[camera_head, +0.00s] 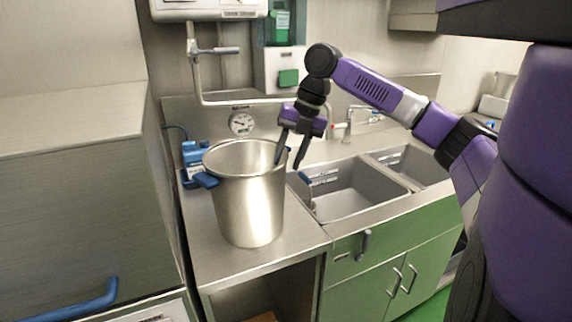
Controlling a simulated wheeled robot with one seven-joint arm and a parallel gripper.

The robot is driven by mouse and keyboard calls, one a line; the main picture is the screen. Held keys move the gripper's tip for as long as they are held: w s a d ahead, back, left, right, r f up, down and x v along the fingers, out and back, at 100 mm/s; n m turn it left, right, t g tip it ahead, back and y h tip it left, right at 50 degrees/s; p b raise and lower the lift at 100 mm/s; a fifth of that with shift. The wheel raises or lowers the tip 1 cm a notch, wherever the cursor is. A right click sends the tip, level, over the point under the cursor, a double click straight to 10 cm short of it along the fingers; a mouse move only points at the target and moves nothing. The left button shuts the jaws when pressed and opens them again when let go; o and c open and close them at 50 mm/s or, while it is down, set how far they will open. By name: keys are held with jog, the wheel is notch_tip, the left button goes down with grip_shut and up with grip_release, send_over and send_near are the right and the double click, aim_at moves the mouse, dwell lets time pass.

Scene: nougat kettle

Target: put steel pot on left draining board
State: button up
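The steel pot (250,205) is a tall, open, shiny cylinder with a blue handle (205,180) on its left side. It stands upright on the steel draining board (215,262) left of the sink. My gripper (288,164) points down at the pot's right rim, with its two dark fingers spread apart. The left finger overlaps the rim and the right finger is outside it, over the sink side. I cannot tell whether either finger touches the pot.
Two sink basins (352,205) lie right of the pot, with a tap (350,125) behind. A blue device (192,160) and a round gauge (241,123) are behind the pot. A tall steel cabinet (85,200) stands close on the left. Bare board shows in front of the pot.

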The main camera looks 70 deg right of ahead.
jog(key=a+v, duration=0.1)
jog(key=v, duration=0.9)
jog(key=shift+d, duration=0.45)
